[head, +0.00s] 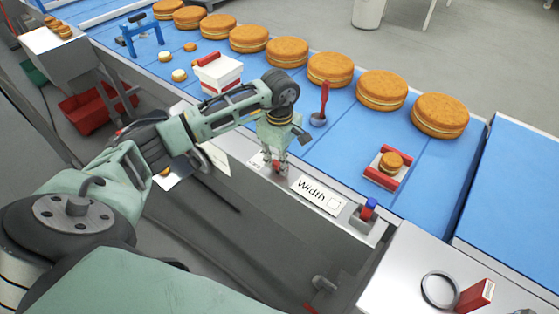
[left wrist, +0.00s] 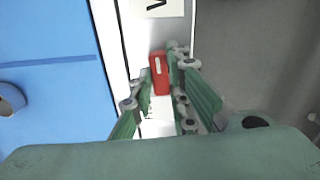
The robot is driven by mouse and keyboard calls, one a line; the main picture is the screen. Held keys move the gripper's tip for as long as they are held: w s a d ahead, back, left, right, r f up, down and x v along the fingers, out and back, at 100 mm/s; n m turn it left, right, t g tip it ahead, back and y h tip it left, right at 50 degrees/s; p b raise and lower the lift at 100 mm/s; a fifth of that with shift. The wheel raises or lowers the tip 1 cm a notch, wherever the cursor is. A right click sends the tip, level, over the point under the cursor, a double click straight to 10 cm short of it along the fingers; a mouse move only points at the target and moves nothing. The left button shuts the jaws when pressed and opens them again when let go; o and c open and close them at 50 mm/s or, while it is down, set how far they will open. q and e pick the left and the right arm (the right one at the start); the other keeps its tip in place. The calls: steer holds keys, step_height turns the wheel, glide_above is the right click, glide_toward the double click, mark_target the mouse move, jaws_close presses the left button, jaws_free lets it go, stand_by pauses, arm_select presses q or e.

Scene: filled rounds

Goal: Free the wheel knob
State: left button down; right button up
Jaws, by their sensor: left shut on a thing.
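My left gripper (head: 275,166) points down at the conveyor's near rail, just left of the "Width" label (head: 318,194). It is shut on a small red block (left wrist: 160,76) with a pale stripe, which shows between the fingers in the left wrist view. In the head view only a little red shows at the fingertips. Whether this block is part of the wheel knob, I cannot tell. A small blue and red knob (head: 369,208) stands on a grey block right of the label; its link to the wheel is unclear. My right gripper is not in view.
Large filled rounds (head: 331,69) line the blue belt (head: 330,145). A red-handled tool (head: 322,105), a white box with a red handle (head: 217,72) and a small red-sided holder (head: 387,168) stand nearer. A metal ring (head: 440,290) lies at the lower right.

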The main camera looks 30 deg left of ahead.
arm_select(q)
steer(key=n+b, duration=0.2)
steer(key=n, duration=0.2)
steer(key=shift+f+n+b, duration=0.1)
steer(key=shift+n+b, duration=0.3)
steer(key=n+b, duration=0.2)
steer(key=n, duration=0.3)
steer(key=shift+n, duration=0.3)
steer(key=n+b, duration=0.1)
steer(key=n, duration=0.3)
steer(key=shift+r+n+b, duration=0.2)
steer(key=shift+n+b, duration=0.15)
steer(key=shift+n, duration=1.05)
steer(key=c, duration=1.7)
jaws_free()
steer(key=shift+f, duration=0.1)
